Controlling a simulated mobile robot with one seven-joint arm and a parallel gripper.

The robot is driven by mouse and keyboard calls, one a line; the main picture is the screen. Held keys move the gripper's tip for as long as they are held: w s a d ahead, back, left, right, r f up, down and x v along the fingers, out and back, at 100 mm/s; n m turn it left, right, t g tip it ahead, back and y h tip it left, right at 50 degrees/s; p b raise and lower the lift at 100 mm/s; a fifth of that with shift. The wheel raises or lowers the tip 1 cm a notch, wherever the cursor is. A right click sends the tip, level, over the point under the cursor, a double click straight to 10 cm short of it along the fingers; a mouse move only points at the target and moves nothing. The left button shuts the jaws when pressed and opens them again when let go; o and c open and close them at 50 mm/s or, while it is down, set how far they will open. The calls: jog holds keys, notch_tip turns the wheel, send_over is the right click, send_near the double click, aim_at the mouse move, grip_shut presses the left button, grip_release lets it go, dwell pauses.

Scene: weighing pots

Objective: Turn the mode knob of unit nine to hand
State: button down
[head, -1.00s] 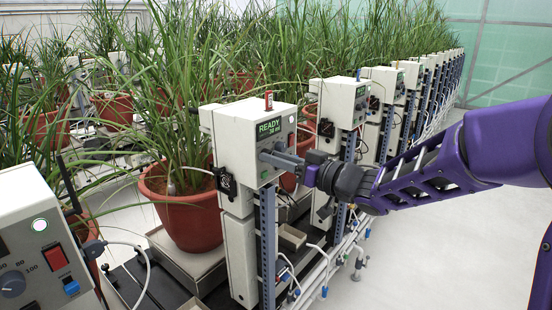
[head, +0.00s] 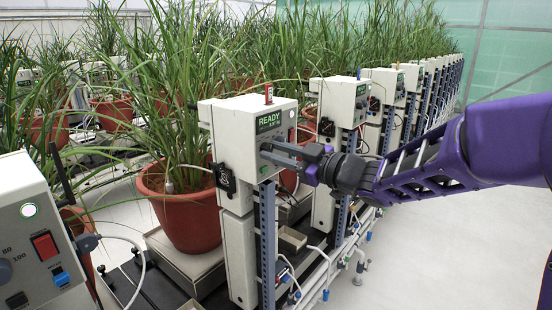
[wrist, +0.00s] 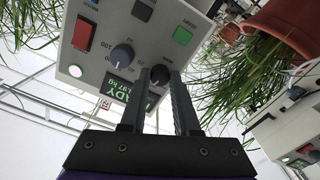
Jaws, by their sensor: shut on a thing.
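A cream control unit (head: 228,135) stands in the middle of the head view, with a green READY display (head: 269,123) on its front. Its number cannot be read. The wrist view shows its panel upside down, with a dark knob (wrist: 160,76) between my fingertips. The lettering by this knob is too small to read surely, so its setting cannot be told. My gripper (head: 264,150) is at the unit's front face, and its fingers (wrist: 159,72) are closed around the dark knob. The fingers hide part of the panel and the knob's sides.
The panel also carries a grey dial (wrist: 122,55), a red switch (wrist: 83,33) and a green button (wrist: 182,35). A potted plant (head: 180,215) stands left of the unit. Another unit (head: 28,240) is near at left. More units (head: 343,105) recede behind. Open floor (head: 430,255) lies at right.

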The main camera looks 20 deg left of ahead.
jog(key=n, duration=0.6)
jog(key=shift+b, duration=0.35)
jog(key=n, duration=0.7)
dwell(0.4)
jog(key=c, duration=0.6)
grip_release()
jog(key=shift+c, duration=0.2)
jog(key=shift+d, duration=0.1)
jog(key=v, duration=1.7)
jog(key=shift+p, duration=0.35)
jog(key=shift+s+d, duration=0.1)
jog(key=shift+d, duration=0.05)
